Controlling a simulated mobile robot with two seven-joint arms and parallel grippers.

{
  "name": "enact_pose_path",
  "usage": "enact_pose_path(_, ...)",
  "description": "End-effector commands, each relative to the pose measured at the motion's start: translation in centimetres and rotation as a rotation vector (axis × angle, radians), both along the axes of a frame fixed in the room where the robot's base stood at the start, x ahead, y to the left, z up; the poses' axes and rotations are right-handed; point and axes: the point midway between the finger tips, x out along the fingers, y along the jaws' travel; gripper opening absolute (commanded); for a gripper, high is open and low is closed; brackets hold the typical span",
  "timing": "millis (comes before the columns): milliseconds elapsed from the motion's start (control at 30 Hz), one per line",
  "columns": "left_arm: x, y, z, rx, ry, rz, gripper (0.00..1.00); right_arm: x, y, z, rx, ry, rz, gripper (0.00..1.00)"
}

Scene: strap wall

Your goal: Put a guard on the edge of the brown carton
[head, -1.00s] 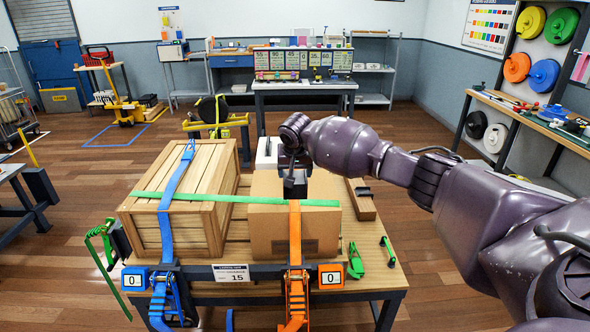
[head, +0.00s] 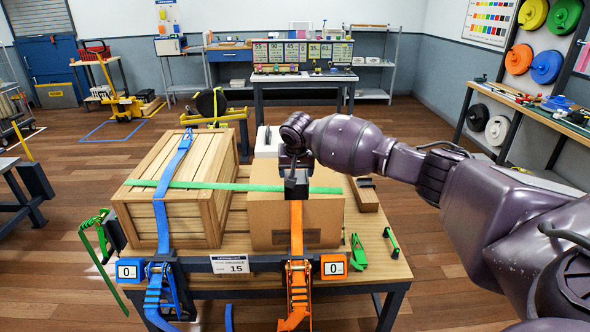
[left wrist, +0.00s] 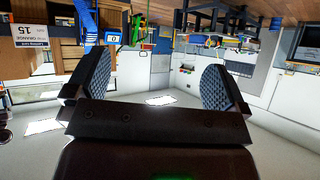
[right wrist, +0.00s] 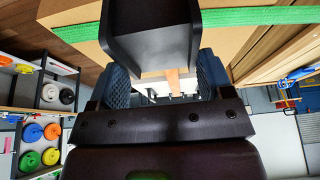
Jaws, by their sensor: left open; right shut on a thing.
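The brown carton (head: 270,222) stands on the right of the table. An orange strap (head: 296,220) runs down its front, and a green strap (head: 230,186) crosses its top. My right gripper (head: 295,168) is shut on a black edge guard (head: 297,187) at the carton's top front edge, over the orange strap line. The guard also shows large in the right wrist view (right wrist: 150,38), near the carton and green strap. I cannot tell whether it touches the carton. My left gripper (left wrist: 155,80) is open and empty in the left wrist view, away from the carton.
A slatted wooden crate (head: 180,195) with a blue strap (head: 162,215) stands left of the carton. A wooden block (head: 366,195) and green pieces (head: 358,250) lie on the table (head: 375,270) at right. Ratchets (head: 297,290) hang at the front rail.

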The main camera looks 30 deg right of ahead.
Motion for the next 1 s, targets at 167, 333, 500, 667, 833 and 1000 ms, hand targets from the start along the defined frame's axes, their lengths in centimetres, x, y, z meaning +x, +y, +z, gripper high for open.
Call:
enact_pose_path(167,-0.6,0.0,-1.5,0.0,0.02,0.001,1.0,0.0,-0.1,-1.6,-0.001,0.003,0.0,0.5)
enact_pose_path(333,-0.7,0.0,-2.2,0.001,0.025,0.0,1.0,0.0,0.0,-2.7,-0.001,0.004,0.001,0.5)
enact_pose_path(500,-0.3,-0.1,-2.8,0.001,0.025,-0.005,1.0,0.0,-0.1,-3.8,-0.001,0.004,0.0,0.5)
enact_pose_path(667,0.4,-0.3,-2.9,0.001,0.014,-0.011,1.0,0.1,-0.1,-4.9,-0.001,0.005,0.001,0.5)
enact_pose_path(833,0.3,-0.4,-3.7,0.0,0.024,-0.013,1.0,0.2,-0.2,-5.8,-0.002,0.006,0.0,0.5)
enact_pose_path(1000,0.5,-0.4,-3.2,0.002,0.019,-0.015,1.0,0.5,-0.3,-5.6,0.001,-0.001,-0.001,0.5)
